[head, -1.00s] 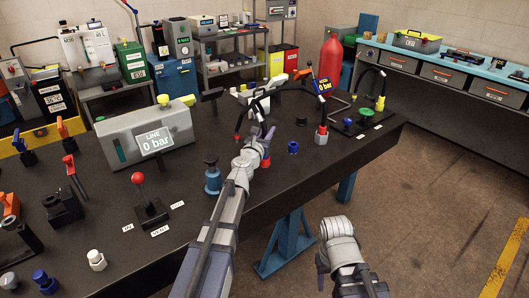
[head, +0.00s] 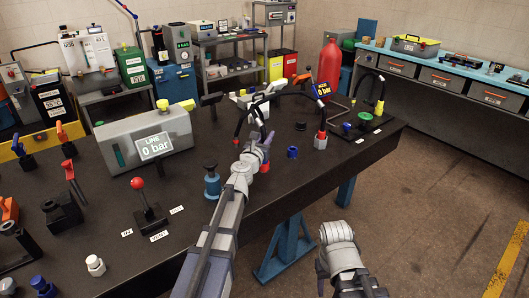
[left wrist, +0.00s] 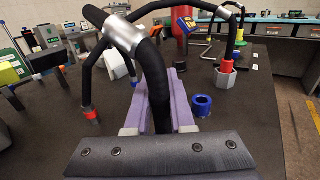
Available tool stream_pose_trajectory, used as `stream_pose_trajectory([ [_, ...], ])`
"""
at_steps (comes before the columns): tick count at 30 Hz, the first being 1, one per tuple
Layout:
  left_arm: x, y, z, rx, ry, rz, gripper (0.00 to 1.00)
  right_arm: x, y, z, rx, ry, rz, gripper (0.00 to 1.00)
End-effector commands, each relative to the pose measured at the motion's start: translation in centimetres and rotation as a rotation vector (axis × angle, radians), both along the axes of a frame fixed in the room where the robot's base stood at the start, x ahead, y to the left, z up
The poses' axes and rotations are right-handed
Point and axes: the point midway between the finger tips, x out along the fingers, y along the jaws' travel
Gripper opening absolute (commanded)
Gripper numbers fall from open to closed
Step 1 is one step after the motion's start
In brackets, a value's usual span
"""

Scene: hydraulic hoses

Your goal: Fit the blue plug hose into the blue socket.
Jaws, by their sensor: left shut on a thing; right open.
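My left gripper (head: 266,147) is over the middle of the dark table. In the left wrist view its purple pads (left wrist: 160,98) are shut on a black hose (left wrist: 153,75), which bends up to a silver sleeve (left wrist: 118,31). The held end is hidden behind the gripper, so its plug colour cannot be told. A blue ring-shaped socket (head: 292,152) stands on the table just right of the gripper, apart from it. It also shows in the left wrist view (left wrist: 202,106), open at the top. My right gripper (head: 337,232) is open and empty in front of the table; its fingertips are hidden.
A hose with a red collar (left wrist: 90,113) is left of the gripper. Another red plug sits in a pale socket (left wrist: 226,75) to the right. A gauge box (head: 150,140) and a red-knobbed lever (head: 140,190) are at left.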

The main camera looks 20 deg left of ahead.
Motion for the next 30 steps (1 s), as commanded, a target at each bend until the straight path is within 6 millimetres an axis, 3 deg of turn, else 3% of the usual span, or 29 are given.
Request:
stream_pose_trajectory([
  [11,0.0,0.0,1.7,0.000,0.000,0.000,0.00,0.0,0.0,1.7,0.000,0.000,0.000,0.50],
  [24,0.0,0.0,8.3,0.000,0.000,0.000,0.00,0.0,0.0,8.3,0.000,0.000,-0.001,0.50],
  [30,0.0,0.0,10.0,0.000,0.000,0.000,0.00,0.0,0.0,10.0,0.000,0.000,-0.001,0.50],
])
